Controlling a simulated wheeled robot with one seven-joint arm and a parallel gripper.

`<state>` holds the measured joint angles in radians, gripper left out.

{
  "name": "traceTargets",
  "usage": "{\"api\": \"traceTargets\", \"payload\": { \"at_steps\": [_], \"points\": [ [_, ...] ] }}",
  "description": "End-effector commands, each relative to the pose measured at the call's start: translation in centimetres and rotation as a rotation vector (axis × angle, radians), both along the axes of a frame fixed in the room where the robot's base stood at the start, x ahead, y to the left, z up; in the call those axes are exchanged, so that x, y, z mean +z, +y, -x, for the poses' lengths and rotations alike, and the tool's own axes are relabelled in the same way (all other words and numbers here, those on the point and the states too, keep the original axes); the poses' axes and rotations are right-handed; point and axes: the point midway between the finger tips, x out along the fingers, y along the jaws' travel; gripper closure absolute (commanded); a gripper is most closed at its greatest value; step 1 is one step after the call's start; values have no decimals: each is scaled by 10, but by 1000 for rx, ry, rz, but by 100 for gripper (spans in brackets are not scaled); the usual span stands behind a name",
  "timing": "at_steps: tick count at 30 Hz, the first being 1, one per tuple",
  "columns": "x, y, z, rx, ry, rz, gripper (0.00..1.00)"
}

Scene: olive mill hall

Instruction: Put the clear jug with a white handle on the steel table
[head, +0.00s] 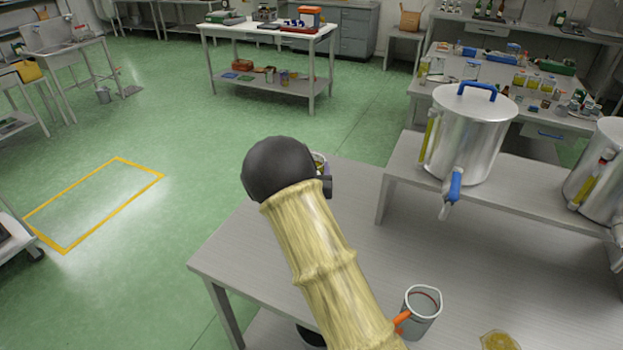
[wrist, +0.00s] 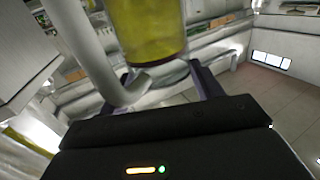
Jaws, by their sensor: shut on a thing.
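The clear jug (wrist: 148,35) holds yellow-green liquid and fills the top middle of the wrist view. Its white handle (wrist: 92,58) curves down on the left side. My gripper (wrist: 165,85) is shut on the jug, with dark fingers on both sides near its base. In the head view my arm hides most of the gripper and jug; only a small part of the jug's rim (head: 319,158) shows beside my black wrist joint. I cannot tell the gap between jug and table.
A clear jug with an orange handle (head: 422,308) and a dish of yellow liquid (head: 499,341) are on the steel table. A raised shelf (head: 400,168) carries steel tanks with taps, one with a blue handle (head: 468,135). The table's left part is clear.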

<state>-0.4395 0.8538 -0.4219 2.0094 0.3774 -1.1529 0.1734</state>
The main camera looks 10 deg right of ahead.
Motion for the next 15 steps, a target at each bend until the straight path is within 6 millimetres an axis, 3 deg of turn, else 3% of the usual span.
{"api": "traceTargets", "payload": {
  "at_steps": [7, 15],
  "points": [
    [-33, 0, 0, -1, 0, 2, 98],
    [-42, 0, 0, -1, -4, -1, 98]
  ]
}}
